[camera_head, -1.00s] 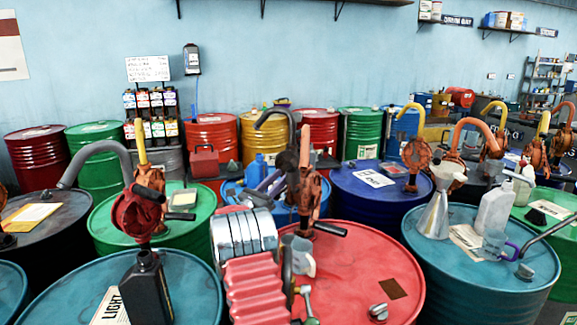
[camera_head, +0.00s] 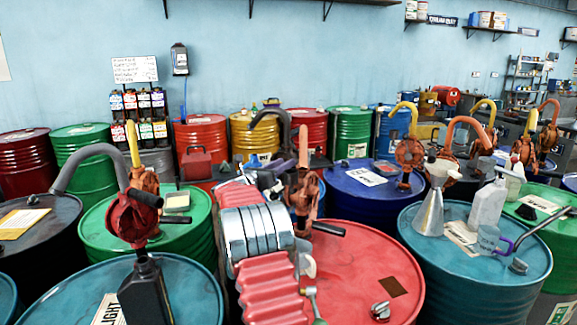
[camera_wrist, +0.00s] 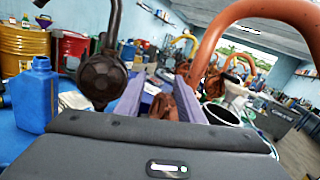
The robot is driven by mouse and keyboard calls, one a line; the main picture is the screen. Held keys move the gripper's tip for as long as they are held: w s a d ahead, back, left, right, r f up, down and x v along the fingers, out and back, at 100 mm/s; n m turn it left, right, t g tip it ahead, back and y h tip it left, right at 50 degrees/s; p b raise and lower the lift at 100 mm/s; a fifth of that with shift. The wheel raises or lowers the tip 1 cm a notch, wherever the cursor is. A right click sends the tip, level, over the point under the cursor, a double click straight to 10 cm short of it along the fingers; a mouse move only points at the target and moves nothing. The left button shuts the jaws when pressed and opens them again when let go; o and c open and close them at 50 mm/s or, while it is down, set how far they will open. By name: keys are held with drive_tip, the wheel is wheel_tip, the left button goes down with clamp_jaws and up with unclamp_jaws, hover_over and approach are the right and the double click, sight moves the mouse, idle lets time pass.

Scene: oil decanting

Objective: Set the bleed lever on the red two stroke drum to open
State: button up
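The red drum (camera_head: 350,262) stands front centre in the head view. A rusty pump (camera_head: 302,190) stands at its far side, with a black-ended handle (camera_head: 328,229) pointing right. A small metal fitting with a green-tipped handle (camera_head: 312,298) shows near the drum's left edge; I cannot tell whether it is the bleed lever or how it is set. My arm covers the drum's left part. In the wrist view my gripper (camera_wrist: 160,80) is open, with two purple-grey fingers apart. Rusty pump parts (camera_wrist: 170,108) show between and beyond them; contact is not visible.
A teal drum (camera_head: 527,262) at right carries a funnel (camera_head: 430,210) and a white jug (camera_head: 488,204). Another teal drum (camera_head: 195,295) is front left, with a black bottle (camera_head: 146,290). A blue can (camera_wrist: 38,97) and a dark pump (camera_wrist: 103,78) stand left of my gripper. Drums crowd the back.

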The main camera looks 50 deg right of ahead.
drive_tip(key=shift+w+d+y, duration=0.1)
drive_tip(key=shift+d+y, duration=0.05)
drive_tip(key=shift+y, duration=0.25)
drive_tip(key=shift+c, duration=0.3)
